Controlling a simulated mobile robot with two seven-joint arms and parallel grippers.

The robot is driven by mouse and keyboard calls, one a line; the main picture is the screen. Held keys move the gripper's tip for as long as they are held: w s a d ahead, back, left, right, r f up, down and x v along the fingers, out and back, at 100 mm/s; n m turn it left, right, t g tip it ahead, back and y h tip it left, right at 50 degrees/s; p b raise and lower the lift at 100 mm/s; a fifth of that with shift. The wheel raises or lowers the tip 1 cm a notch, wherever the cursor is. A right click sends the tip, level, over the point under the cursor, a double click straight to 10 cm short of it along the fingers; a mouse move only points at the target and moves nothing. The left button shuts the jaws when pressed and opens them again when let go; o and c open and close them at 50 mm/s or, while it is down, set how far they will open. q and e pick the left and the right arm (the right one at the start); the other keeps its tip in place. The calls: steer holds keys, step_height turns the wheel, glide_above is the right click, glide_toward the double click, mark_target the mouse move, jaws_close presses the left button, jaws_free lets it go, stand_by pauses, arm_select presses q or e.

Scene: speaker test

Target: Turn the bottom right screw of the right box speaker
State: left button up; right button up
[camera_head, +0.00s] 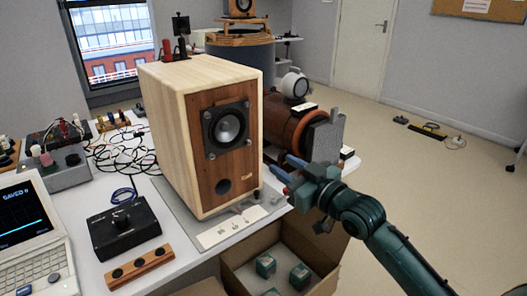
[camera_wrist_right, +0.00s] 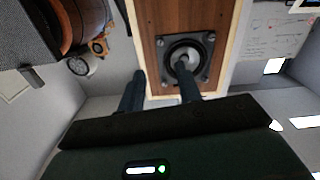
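A large wooden box speaker (camera_head: 172,125) stands upright on a grey mat on the white table. Its darker front panel holds a round black driver in a square frame (camera_head: 226,129) and a port below. In the right wrist view the speaker (camera_wrist_right: 150,20) appears upside down, with screw heads at the driver frame's corners; the bottom right screw (camera_wrist_right: 160,42) shows at upper left. My right gripper (camera_head: 283,168) is open and empty, in front and to the right of the speaker, apart from it. Its two fingers (camera_wrist_right: 160,90) show in the wrist view. My left gripper is not in view.
An orange-brown cylinder with a grey end (camera_head: 322,138) lies right of the speaker, close to my gripper. An open cardboard box (camera_head: 240,276) stands below the table edge. A black control box (camera_head: 123,229), cables and a laptop (camera_head: 30,240) occupy the left.

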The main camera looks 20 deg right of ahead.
mark_target(249, 143)
steer(key=x, duration=1.2)
steer(key=shift+a, duration=0.1)
steer(key=shift+c, duration=0.3)
jaws_close()
